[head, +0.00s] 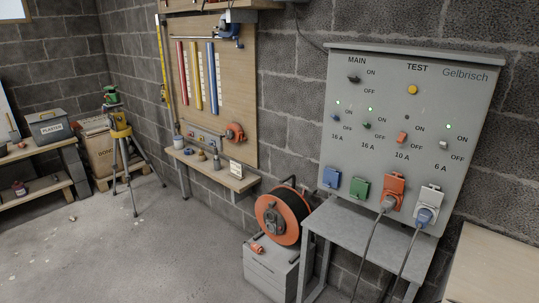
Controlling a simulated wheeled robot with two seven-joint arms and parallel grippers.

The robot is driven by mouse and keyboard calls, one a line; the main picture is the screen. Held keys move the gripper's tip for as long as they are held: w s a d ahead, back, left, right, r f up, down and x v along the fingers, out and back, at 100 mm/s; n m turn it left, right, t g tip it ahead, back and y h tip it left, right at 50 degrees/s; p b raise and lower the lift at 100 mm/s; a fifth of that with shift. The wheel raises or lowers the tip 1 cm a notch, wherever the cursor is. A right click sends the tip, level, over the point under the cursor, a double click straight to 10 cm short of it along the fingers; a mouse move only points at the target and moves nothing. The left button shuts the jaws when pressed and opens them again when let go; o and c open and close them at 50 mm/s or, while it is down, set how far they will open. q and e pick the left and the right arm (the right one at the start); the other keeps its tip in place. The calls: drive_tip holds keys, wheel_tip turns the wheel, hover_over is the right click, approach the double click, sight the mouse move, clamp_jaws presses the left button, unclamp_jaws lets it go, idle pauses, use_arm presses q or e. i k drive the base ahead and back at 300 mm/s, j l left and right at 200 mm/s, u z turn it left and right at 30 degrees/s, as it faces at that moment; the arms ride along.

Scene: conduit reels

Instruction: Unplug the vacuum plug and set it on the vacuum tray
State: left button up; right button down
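A grey plug (388,203) sits in the orange socket (394,186) under the 10 A switch, its cord hanging down. A blue plug (424,217) sits in the white socket (431,198) under the 6 A switch, also with a hanging cord. I cannot tell which one is the vacuum plug. No tray marked for the vacuum can be made out. Neither of my grippers shows.
The wall panel (450,100) has a dark lamp over its orange switch (401,137); the other lamps are green. Below stands a grey table (345,222). An orange cable reel (272,219) rests on a grey box (268,272). Floor at left front is clear.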

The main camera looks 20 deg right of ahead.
sight(389, 202)
drive_tip(key=z, duration=1.55)
drive_tip(key=i+j+u, duration=0.15)
drive_tip(key=i+j, duration=0.05)
drive_tip(key=j, duration=0.1)
